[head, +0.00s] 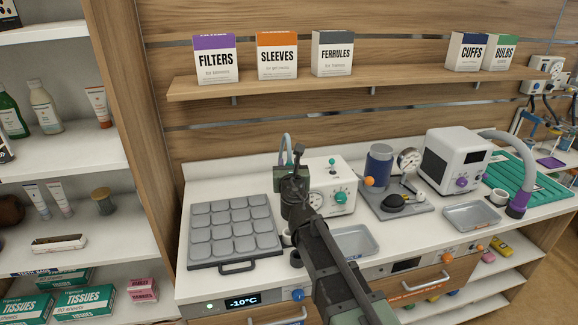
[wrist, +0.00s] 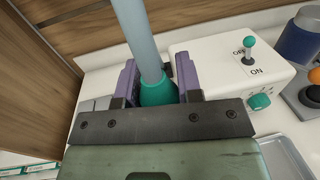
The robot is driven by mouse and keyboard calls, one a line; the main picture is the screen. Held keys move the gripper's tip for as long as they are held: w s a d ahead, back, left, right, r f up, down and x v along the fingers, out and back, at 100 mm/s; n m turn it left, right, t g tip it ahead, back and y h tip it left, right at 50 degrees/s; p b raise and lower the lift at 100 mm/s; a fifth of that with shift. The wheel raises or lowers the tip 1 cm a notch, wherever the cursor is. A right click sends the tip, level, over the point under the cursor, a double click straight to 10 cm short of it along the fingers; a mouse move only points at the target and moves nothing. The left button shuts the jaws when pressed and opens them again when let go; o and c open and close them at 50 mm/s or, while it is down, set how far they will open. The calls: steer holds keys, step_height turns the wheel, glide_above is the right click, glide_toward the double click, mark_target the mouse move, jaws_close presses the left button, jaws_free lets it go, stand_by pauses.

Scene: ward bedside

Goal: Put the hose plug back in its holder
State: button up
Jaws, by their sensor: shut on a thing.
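The hose plug (wrist: 159,93) is a teal collar on a grey-blue hose (wrist: 138,35). In the wrist view it sits between the purple fingers of my gripper (wrist: 158,86), which is shut on it. In the head view my gripper (head: 293,190) is over the counter, in front of the white machine's left side, and hides the plug. A bit of the hose (head: 285,150) shows behind it. Two small round cups, a pale one (head: 287,237) and a dark-mouthed one (head: 296,258), stand beside my arm, partly covered. I cannot tell which is the holder.
The white machine (head: 341,178) with a teal knob stands close right of my gripper. A grey compartment tray (head: 235,228) lies to the left and a shallow metal tray (head: 355,241) to the right. A purple-collared hose (head: 517,205) stands at the far right.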

steer(key=shift+f, duration=0.15)
step_height(320, 180, down, 14)
steer(key=b, duration=1.4)
steer(key=shift+f+b, duration=0.1)
steer(key=shift+b, duration=0.25)
steer(key=shift+s+d+f+b, duration=0.35)
steer(key=shift+s+d, duration=0.15)
steer(key=shift+s, duration=0.95)
steer(key=shift+s+d+f+b, duration=0.35)
steer(key=shift+s+d, duration=0.15)
steer(key=shift+s, duration=1)
steer(key=shift+s+d+f+b, duration=0.35)
steer(key=shift+s+d, duration=0.15)
steer(key=shift+s, duration=0.95)
steer(key=shift+f+b, duration=1.95)
steer(key=o, duration=1)
steer(key=shift+r, duration=0.1)
